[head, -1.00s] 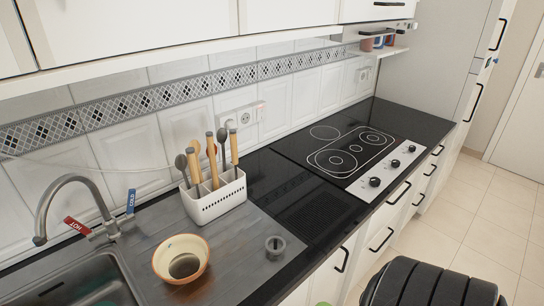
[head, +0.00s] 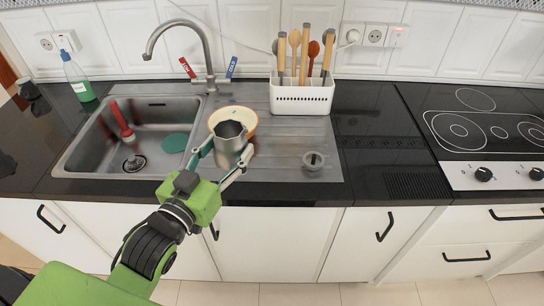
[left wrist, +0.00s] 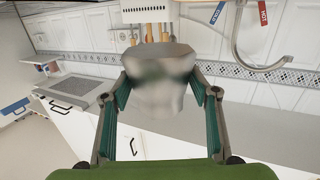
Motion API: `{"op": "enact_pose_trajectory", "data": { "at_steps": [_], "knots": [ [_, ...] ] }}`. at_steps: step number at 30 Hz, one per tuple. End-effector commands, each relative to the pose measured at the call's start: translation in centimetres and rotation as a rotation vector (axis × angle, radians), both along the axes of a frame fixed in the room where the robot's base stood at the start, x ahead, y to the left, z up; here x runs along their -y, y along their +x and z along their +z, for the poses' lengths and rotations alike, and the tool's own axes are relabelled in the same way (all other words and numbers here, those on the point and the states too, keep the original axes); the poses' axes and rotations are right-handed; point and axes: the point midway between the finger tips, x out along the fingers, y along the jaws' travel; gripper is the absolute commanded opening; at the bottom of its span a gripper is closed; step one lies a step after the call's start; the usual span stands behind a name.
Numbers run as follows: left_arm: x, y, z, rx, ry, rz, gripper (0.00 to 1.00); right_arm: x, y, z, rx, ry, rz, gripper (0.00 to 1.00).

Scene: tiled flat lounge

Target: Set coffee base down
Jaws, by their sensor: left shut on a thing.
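The coffee base (head: 229,137) is a grey metal cup-shaped pot, open at the top. My left gripper (head: 225,150) is shut on it, one finger at each side. In the head view the pot overlaps the cream bowl (head: 249,117) on the drainboard (head: 283,148); its height above the counter is hard to tell. In the left wrist view the coffee base (left wrist: 158,88) sits between the two fingers and looks blurred. My right gripper is in no view.
A small grey round part (head: 313,161) stands on the drainboard at right. A white utensil holder (head: 301,98) is behind. The sink (head: 75,150) lies left, with a tap (head: 208,60) behind. The hob (head: 480,125) is right. Drainboard between bowl and grey part is bare.

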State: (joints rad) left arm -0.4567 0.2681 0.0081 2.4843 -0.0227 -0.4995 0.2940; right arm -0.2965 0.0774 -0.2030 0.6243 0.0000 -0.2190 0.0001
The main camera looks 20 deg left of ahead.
Motion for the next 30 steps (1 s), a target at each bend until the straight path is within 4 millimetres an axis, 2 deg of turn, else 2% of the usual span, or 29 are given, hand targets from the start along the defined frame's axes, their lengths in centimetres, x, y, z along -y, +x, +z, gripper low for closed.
{"op": "enact_pose_trajectory", "data": {
  "at_steps": [4,10,12,15,25,30],
  "knots": [
    [1.7,3.0,-1.0,0.003,-0.004,-0.001,0.13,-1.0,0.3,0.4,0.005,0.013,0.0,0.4],
    [4.2,7.3,-3.2,0.003,-0.004,-0.001,0.13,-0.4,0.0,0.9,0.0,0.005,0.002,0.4],
    [4.8,8.3,-5.1,-0.002,-0.003,0.0,0.13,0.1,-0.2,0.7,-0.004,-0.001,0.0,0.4],
    [5.5,9.5,-6.8,0.0,-0.001,-0.001,0.13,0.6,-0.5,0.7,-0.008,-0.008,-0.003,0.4],
    [6.7,11.5,-9.5,0.002,-0.001,-0.002,0.13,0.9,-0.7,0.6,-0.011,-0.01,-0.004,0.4],
    [6.6,11.3,-12.0,-0.001,-0.002,-0.001,0.13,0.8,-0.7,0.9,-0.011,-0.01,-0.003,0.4]
  ]
}}
